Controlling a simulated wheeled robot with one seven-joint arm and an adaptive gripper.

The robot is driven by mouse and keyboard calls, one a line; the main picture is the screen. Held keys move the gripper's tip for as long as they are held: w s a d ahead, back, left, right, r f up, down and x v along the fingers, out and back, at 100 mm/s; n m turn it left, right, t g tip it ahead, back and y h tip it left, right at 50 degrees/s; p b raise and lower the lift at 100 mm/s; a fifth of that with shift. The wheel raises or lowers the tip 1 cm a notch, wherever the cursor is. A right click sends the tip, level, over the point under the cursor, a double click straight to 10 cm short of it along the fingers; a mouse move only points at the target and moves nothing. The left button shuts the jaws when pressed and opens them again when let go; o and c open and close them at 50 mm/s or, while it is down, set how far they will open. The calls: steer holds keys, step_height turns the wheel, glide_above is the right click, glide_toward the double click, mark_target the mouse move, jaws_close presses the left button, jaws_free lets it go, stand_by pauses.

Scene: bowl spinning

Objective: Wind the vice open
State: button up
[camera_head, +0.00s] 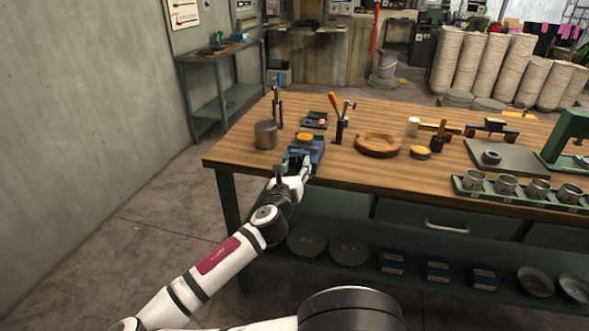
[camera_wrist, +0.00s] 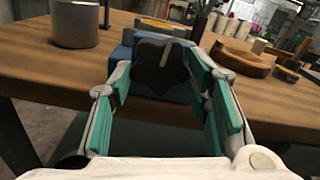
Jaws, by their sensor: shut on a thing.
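The blue vice (camera_head: 316,150) stands at the left front edge of the wooden table, with a round yellow-orange piece (camera_head: 305,137) at its top. In the wrist view the vice's blue body (camera_wrist: 122,54) shows behind a dark, lobed hand knob (camera_wrist: 158,66) that faces me. My gripper (camera_head: 297,161) reaches the vice from the front edge. In the wrist view the green-padded fingers of my gripper (camera_wrist: 162,82) are on either side of the knob and shut on it. The vice's jaw gap is not clear in either view.
A grey metal cylinder (camera_head: 265,134) stands close left of the vice. An orange-handled tool (camera_head: 338,118) stands behind it to the right. A round wooden ring (camera_head: 377,144) lies further right. The table's front edge (camera_wrist: 45,92) passes below my gripper.

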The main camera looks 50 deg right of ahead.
steer(key=shift+s+n, duration=0.1)
steer(key=shift+n, duration=0.5)
steer(key=o, duration=1.2)
steer(key=shift+c, duration=0.2)
steer(key=v, duration=0.7)
steer(key=shift+a, duration=0.15)
